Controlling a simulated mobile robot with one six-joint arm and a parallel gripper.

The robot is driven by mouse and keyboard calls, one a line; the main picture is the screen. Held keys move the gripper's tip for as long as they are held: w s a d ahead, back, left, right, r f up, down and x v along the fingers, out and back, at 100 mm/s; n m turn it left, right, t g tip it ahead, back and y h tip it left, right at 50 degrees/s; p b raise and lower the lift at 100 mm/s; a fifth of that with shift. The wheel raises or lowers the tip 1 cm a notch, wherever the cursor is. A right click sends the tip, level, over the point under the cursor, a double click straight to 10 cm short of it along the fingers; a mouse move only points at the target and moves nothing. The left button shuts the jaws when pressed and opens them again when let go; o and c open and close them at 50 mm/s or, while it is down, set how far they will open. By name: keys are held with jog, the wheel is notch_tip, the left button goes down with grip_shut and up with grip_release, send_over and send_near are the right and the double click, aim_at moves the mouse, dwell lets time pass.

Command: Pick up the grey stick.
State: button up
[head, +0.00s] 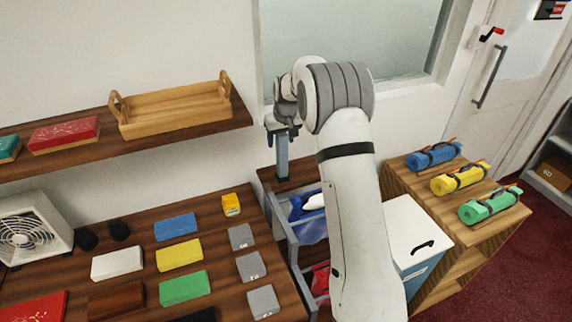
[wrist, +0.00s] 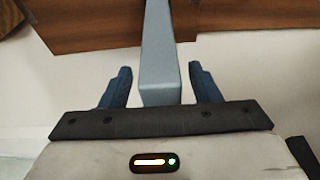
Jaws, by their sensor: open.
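The grey stick (head: 282,158) is a long, square-sided, blue-grey bar. In the head view it stands upright, its lower end near a small brown wooden top. My gripper (head: 281,124) is at its upper end, pointing down. In the wrist view the stick (wrist: 160,48) runs between the two dark blue fingers of my gripper (wrist: 160,76). The fingers are open, with a visible gap on each side of the stick. The stick's very top is hidden by my gripper in the head view.
A grey-framed rack with a blue bin (head: 309,231) is below the stick. The dark wooden counter (head: 222,279) with several coloured blocks is at left. A wall shelf (head: 75,158) carries a wooden tray (head: 175,122). A wooden cabinet (head: 467,245) with rolled mats is at right.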

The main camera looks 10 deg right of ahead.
jog(key=shift+f, duration=0.1)
grip_shut()
dwell(0.6)
